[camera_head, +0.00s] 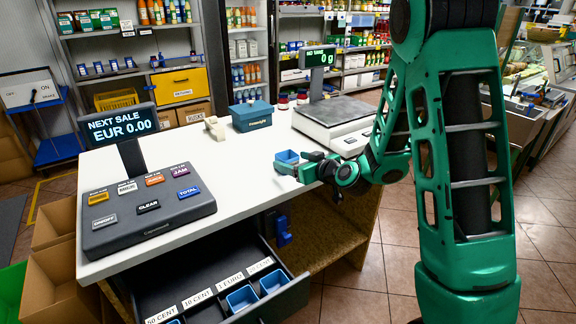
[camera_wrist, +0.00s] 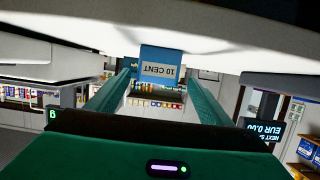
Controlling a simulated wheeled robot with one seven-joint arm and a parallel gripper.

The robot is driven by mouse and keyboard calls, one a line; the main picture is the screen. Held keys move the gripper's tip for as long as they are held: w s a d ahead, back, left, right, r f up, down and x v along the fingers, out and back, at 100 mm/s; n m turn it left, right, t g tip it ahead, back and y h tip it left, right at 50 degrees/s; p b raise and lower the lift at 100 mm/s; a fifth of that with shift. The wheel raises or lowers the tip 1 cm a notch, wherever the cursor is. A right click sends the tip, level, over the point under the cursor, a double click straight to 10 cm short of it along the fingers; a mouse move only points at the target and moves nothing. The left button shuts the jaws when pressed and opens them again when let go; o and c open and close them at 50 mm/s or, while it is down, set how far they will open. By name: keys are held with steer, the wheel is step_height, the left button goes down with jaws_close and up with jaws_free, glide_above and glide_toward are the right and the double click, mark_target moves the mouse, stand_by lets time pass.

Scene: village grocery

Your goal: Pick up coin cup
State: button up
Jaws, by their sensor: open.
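A small blue coin cup (camera_head: 287,156) stands on the white counter near its right front edge. In the wrist view the cup (camera_wrist: 160,62) shows a "10 CENT" label, upside down in that picture. My gripper (camera_head: 297,167) is low over the counter edge, right at the cup. In the wrist view my gripper (camera_wrist: 157,74) is open, with one green finger on each side of the cup near the fingertips. Whether a finger touches the cup cannot be told. Other blue cups (camera_head: 242,297) sit in the open cash drawer (camera_head: 225,277), which has coin labels along a divider.
A cash register (camera_head: 147,208) stands on the counter's left. A scale (camera_head: 335,118) is behind my gripper. A dark blue box (camera_head: 251,115) and a small beige object (camera_head: 214,128) stand at the back. The counter's middle (camera_head: 240,165) is clear. The drawer juts out in front.

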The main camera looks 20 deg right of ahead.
mark_target(283, 157)
steer(key=x, duration=0.5)
steer(key=shift+w+d, duration=0.1)
steer(key=shift+d, duration=0.15)
steer(key=c, duration=1.1)
